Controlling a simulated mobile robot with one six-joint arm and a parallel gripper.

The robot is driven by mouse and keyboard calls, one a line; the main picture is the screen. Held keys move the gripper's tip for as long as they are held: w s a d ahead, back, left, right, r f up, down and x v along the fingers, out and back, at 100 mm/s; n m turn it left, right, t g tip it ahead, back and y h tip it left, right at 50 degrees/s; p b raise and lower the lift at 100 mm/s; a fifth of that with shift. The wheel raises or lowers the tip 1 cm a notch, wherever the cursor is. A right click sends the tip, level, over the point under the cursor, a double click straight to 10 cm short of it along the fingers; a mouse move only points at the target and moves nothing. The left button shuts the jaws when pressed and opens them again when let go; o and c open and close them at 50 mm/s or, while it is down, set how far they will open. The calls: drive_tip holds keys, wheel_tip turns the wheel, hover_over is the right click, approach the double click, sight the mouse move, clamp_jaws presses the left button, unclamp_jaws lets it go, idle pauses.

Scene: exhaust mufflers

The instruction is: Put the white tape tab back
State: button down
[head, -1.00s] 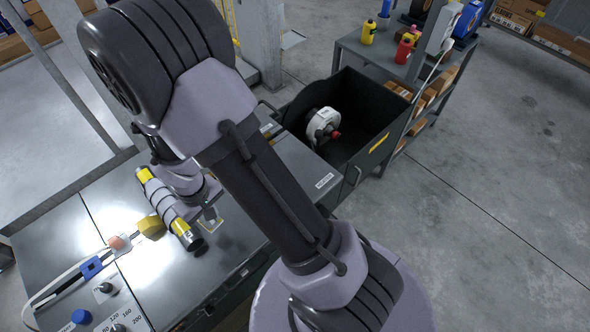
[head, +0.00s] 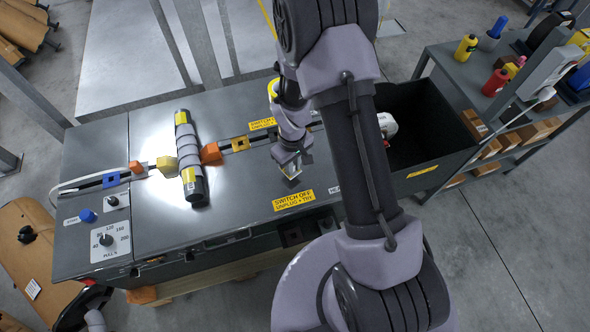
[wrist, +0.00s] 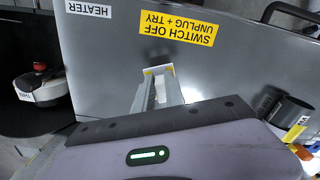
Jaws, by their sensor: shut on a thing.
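The white tape tab (wrist: 157,70) shows at my fingertips in the wrist view, a small white piece with yellow bits at its sides. My gripper (wrist: 160,88) is shut on it, over the grey metal bench top. In the head view my gripper (head: 292,172) points down at the bench, behind the yellow "SWITCH OFF UNPLUG + TRY" label (head: 293,199). The tab is too small to make out there. I cannot tell whether the tab touches the bench.
A wrapped cylinder with yellow bands (head: 189,157) lies left of my gripper, between orange and yellow blocks. A black bin (head: 432,160) stands at the right, with a white tape dispenser (wrist: 38,88) in it. Bare bench (head: 235,185) lies between cylinder and gripper.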

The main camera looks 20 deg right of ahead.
drive_tip(key=shift+w+d+f, duration=0.2)
drive_tip(key=shift+w+d, duration=0.15)
drive_tip(key=shift+w, duration=0.05)
wheel_tip(320, 180, down, 4)
drive_tip(key=shift+r+b, duration=0.25)
drive_tip(key=shift+b, duration=0.75)
drive_tip(key=shift+r, duration=0.15)
drive_tip(key=c, duration=1.4)
unclamp_jaws()
